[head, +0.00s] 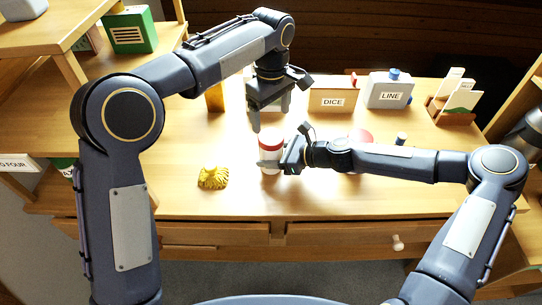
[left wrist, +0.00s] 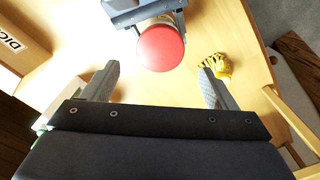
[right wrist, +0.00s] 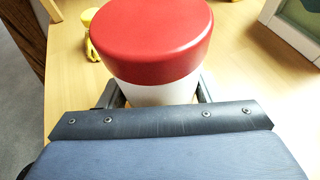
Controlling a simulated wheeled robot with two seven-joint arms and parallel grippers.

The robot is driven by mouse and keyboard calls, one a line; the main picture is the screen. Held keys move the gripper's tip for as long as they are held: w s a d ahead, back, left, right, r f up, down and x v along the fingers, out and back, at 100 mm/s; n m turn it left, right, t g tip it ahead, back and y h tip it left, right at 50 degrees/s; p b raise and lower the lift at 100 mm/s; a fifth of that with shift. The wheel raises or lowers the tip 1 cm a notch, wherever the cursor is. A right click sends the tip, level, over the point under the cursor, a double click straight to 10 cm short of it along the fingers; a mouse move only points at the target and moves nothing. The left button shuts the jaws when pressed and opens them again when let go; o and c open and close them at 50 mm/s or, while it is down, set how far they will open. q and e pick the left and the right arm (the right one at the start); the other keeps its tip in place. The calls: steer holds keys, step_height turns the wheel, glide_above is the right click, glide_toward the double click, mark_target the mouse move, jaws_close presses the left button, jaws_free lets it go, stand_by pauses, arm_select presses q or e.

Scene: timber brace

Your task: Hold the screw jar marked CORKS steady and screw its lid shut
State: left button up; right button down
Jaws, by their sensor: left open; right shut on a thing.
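The screw jar (head: 270,168) stands upright on the table, with a white body and a red lid (right wrist: 150,45) on top. The lid also shows in the left wrist view (left wrist: 160,47). No CORKS lettering is visible from here. My right gripper (head: 287,157) is shut around the white body, below the lid, from the right in the head view. My left gripper (head: 268,122) is open and empty, pointing down above and behind the jar. In the left wrist view its fingers (left wrist: 158,85) are spread, with the lid ahead of them. How tightly the lid sits cannot be told.
A yellow ruffled thing (head: 212,178) lies left of the jar. A DICE box (head: 333,101), a LINE container (head: 389,92) and a card holder (head: 452,108) stand at the back. A red round thing (head: 363,136) is partly hidden behind my right arm. The table front is clear.

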mark_target(271, 136)
arm_select(q)
step_height(271, 136, down, 7)
steer(key=shift+f, duration=0.1)
stand_by(0.4)
